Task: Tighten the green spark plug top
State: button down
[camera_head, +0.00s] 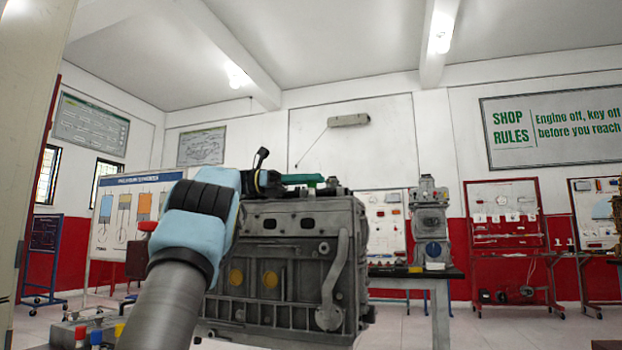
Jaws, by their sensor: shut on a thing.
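The green spark plug top (302,178) shows as a green piece lying level just above the top of the grey engine block (290,245). My gripper (268,182) is at the upper left of the block, at the left end of the green piece, and is shut on it. My blue and black arm link hides the left end of the block and part of the gripper. The fingertips are small and dark, so the exact contact is hard to see. Whether the green piece is seated in the engine is hidden.
Dark parts (335,190) stand on the block's top right of the green piece. A grey pipe (333,275) runs down the block's front. Another engine (432,225) stands on a bench behind at right. Coloured caps (96,337) show low at left. Open floor lies at right.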

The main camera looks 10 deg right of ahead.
jog(key=c, duration=0.6)
grip_release()
jog(key=p+v, duration=0.1)
jog(key=v, duration=0.7)
jog(key=shift+w+a+r, duration=0.1)
jog(key=shift+p+v, duration=0.9)
jog(key=shift+v, duration=0.35)
